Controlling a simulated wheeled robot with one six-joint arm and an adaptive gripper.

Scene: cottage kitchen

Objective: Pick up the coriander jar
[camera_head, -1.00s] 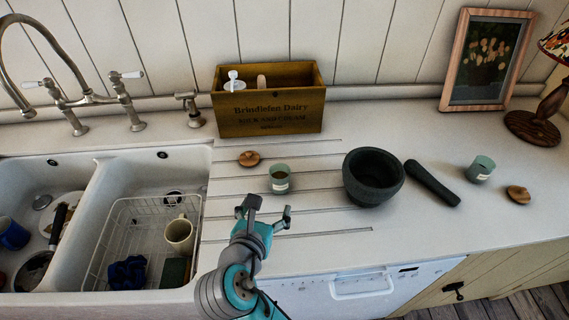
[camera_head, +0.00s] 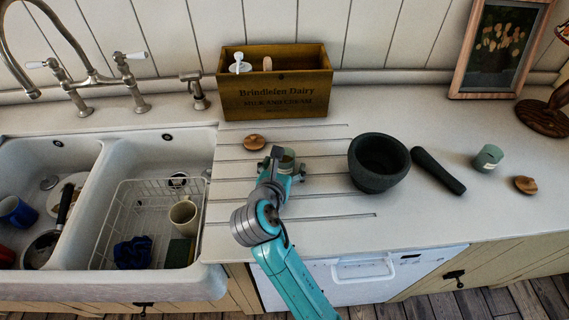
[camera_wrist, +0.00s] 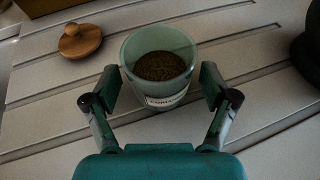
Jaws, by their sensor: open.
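The coriander jar (camera_wrist: 158,62) is a green open jar with dark ground spice in it and a white label, partly readable. It stands upright on the grooved drainboard, and in the head view its rim (camera_head: 287,154) shows just beyond my gripper. My gripper (camera_wrist: 159,88) is open, with one finger on each side of the jar's near part. I cannot tell whether the fingers touch the glass. In the head view my gripper (camera_head: 281,167) hides much of the jar. A round wooden lid (camera_wrist: 81,41) lies left of the jar; it also shows in the head view (camera_head: 254,142).
A dark mortar (camera_head: 378,163) stands to the right, with a pestle (camera_head: 438,171) beside it. A second green jar (camera_head: 487,158) and wooden lid (camera_head: 525,185) lie farther right. A wooden crate (camera_head: 275,96) stands behind. The sink (camera_head: 100,215) is at the left.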

